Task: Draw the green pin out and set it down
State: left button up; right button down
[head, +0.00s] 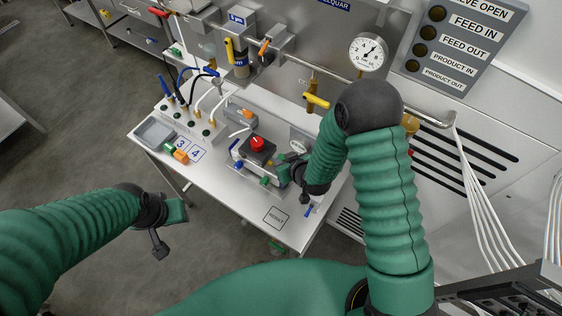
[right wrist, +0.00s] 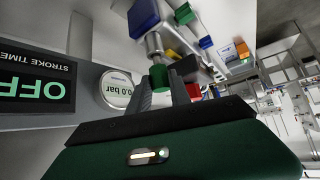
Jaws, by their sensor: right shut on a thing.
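The green pin (right wrist: 159,77) shows in the right wrist view as a short green cylinder at the end of a metal rod. My right gripper (right wrist: 162,92) has its two grey fingers on either side of the green end and is shut on it. In the head view my right gripper (head: 291,168) is at the right side of the device with the red button (head: 257,144), and the pin there is hidden or too small to tell. Whether the pin is still seated is unclear. My left gripper (head: 170,215) hangs left of the table, apart from everything; its jaws are unclear.
The steel table (head: 232,205) has a grey tray (head: 154,132) and coloured blocks (head: 178,153) at its left. A RESULT square (head: 276,217) near the front edge is bare. A pressure gauge (head: 369,52) and pipes with yellow handles stand behind. A display (right wrist: 36,87) reads OFF.

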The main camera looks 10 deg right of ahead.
jog(key=shift+r, duration=0.4)
jog(key=shift+r+p, duration=0.35)
jog(key=shift+p, duration=0.1)
jog(key=shift+r, duration=0.25)
notch_tip(320, 180, up, 6)
jog(key=p, duration=0.4)
jog(key=shift+p, duration=0.3)
